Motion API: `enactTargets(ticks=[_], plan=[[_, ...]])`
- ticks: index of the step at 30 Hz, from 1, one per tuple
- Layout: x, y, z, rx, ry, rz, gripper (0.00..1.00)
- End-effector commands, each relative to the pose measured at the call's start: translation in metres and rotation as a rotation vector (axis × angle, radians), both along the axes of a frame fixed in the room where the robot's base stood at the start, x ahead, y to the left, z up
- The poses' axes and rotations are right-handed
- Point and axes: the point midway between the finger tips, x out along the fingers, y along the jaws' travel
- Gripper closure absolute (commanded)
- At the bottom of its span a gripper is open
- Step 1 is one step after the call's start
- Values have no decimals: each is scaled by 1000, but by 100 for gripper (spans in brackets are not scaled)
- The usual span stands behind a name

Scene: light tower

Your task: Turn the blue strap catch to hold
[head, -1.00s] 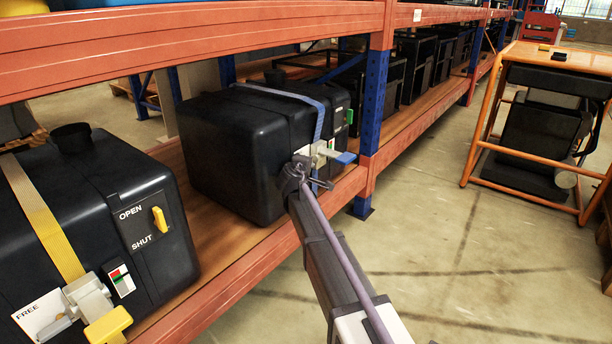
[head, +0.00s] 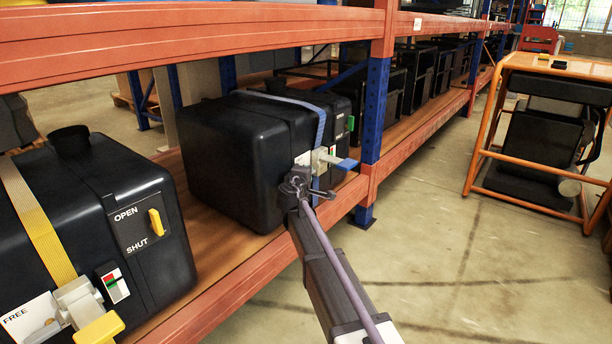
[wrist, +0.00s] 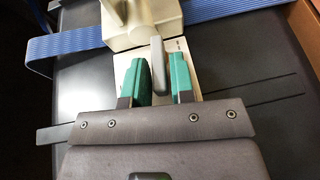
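The blue strap (head: 322,125) runs over the black tank (head: 235,150) on the shelf and through a pale buckle (head: 320,160) with a blue handle (head: 347,164). In the wrist view the strap (wrist: 70,46) crosses behind the cream buckle (wrist: 145,25). A grey catch lever (wrist: 158,66) sticks out below the buckle, over a pale plate (wrist: 181,58). My gripper (wrist: 159,80) has its green pads on either side of this lever, with a gap at the right; contact at the left is unclear. The plate's lettering is unreadable. In the head view my gripper (head: 297,182) hides part of the catch.
A second black tank (head: 85,200) with a yellow strap (head: 38,225) and a catch plate marked FREE stands at the left. The orange shelf beam (head: 265,265) runs below the tanks. A blue upright (head: 373,120) stands right of the blue-strap tank.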

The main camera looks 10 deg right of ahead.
Motion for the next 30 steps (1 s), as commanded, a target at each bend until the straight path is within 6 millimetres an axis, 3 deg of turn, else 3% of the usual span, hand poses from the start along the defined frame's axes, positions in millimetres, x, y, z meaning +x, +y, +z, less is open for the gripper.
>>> enactTargets(ticks=[10, 21, 25, 30], plan=[[-9, 4, 2, -1, 0, 1, 77], [-86, 37, 11, -1, 0, 2, 77], [-98, 43, 12, 0, 0, 1, 77], [-98, 44, 12, 0, 0, 0, 77]])
